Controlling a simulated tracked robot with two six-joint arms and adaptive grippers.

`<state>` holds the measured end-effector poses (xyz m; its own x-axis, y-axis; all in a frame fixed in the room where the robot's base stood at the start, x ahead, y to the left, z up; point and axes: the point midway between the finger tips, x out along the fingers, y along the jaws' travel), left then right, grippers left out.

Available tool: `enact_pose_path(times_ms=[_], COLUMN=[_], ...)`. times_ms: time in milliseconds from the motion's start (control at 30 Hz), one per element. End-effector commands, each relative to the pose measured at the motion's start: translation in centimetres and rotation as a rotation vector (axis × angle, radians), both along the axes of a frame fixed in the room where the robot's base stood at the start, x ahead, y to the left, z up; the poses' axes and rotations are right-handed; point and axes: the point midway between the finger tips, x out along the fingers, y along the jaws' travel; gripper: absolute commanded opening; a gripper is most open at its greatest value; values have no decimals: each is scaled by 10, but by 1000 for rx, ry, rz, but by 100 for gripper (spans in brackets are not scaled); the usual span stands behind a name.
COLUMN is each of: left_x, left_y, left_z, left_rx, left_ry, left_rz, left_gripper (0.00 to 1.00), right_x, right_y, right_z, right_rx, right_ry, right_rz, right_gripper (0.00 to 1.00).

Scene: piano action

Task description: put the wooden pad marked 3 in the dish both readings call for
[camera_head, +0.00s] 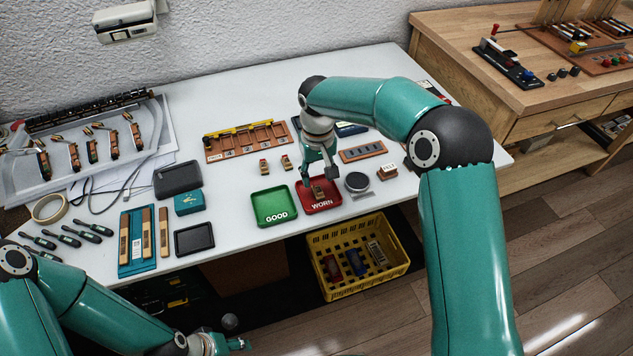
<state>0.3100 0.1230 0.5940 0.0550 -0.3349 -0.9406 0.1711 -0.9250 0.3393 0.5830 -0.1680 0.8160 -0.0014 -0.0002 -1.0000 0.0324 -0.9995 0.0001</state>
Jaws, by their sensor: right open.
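My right gripper (318,182) is open, pointing down over the red dish (322,207) lettered WORN. A small wooden pad (318,193) is in that dish, between or just below the fingertips; its mark is too small to read. The green dish (273,217) lettered GOOD is empty, just left of the red one. Two more small wooden pads, one on the left (264,167) and one on the right (287,162), stand on the table behind the dishes. I cannot read their marks. My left gripper (238,344) is low at the front, clear of the table; its finger gap is unclear.
A round dark-topped thing (357,182) and a small wooden block with a white label (387,171) stand right of the red dish. A slotted wooden rack (233,153) is behind. A yellow crate (330,291) sits below the table's front edge.

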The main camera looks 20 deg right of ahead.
Motion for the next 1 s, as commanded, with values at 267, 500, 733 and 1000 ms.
enact_pose_path(times_ms=[267,500,733,1000], left_x=[0,0,0,0], left_y=[0,0,0,0], left_z=[3,5,5,5], left_rx=[0,0,0,0], left_ry=[0,0,0,0], left_rz=[0,0,0,0], left_gripper=[51,51,51,51], right_x=[1,0,0,0], right_y=[1,1,0,0], right_z=[58,81,83,83], right_rx=[1,0,0,0], right_ry=[-4,-1,0,0], right_rz=[0,2,1,1], right_gripper=[47,47,47,47])
